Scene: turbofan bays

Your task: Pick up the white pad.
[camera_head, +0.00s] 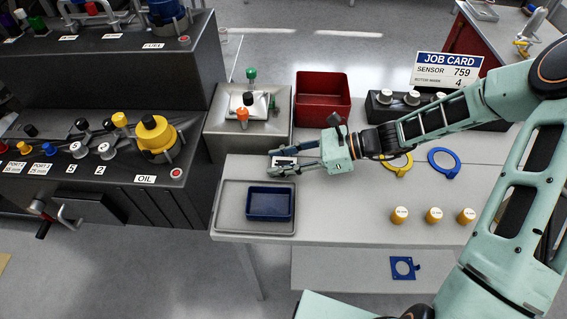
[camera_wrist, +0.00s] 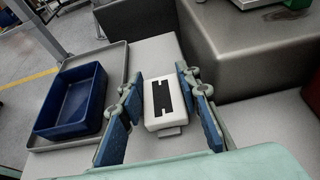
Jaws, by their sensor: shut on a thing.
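The white pad (camera_head: 284,160) is a small white block with a black-marked top face, near the back left of the light grey table. In the wrist view the white pad (camera_wrist: 164,101) lies between the two blue-padded fingers. My gripper (camera_head: 281,162) reaches in from the right and is shut on the pad, one finger on each side. It also shows in the wrist view (camera_wrist: 162,92). Whether the pad's underside touches the table is hard to tell.
A blue bin (camera_head: 270,203) stands on a grey tray (camera_head: 226,226) in front. A grey metal box (camera_head: 221,134) with coloured knobs and a red bin (camera_head: 323,99) stand behind.

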